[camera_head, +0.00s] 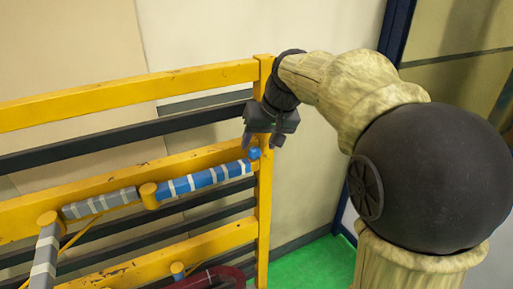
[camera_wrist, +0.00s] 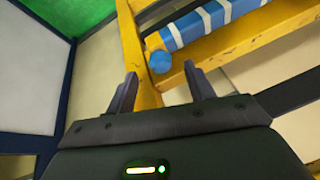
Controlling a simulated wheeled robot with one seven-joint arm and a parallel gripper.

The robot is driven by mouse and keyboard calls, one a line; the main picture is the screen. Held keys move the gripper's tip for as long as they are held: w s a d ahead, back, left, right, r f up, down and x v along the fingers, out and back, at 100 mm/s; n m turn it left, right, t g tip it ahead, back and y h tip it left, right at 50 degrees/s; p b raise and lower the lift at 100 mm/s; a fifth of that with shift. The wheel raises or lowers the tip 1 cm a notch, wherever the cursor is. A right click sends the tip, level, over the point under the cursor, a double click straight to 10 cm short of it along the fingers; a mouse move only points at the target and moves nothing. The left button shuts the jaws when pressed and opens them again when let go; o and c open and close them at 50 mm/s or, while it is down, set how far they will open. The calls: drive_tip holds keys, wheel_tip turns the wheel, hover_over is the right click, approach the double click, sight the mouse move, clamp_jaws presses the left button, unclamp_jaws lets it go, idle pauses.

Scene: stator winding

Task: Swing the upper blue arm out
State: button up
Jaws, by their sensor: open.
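The upper blue arm (camera_head: 205,180) is a blue bar with white bands. In the head view it runs along the yellow frame from a yellow pivot (camera_head: 149,195) at its left to a round blue end (camera_head: 254,153) at the frame's right post. My gripper (camera_head: 262,140) is at that right end, pointing down. In the wrist view the blue arm (camera_wrist: 205,22) comes in from the top right, and its blue end knob (camera_wrist: 160,62) shows between and beyond the fingertips of my gripper (camera_wrist: 162,84). The fingers are apart with nothing gripped. Whether a finger touches the knob I cannot tell.
The yellow frame (camera_head: 130,97) has dark horizontal bars (camera_head: 120,140) behind. A grey banded arm (camera_head: 98,203) joins left of the pivot. A dark red curved part (camera_head: 215,277) sits lower. Green floor (camera_head: 322,264) and a pale wall (camera_head: 310,185) lie right of the frame post.

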sight(257, 149)
drive_tip(key=shift+x, duration=2)
clamp_jaws()
drive_tip(key=shift+s, duration=0.1)
drive_tip(key=shift+d, duration=0.1)
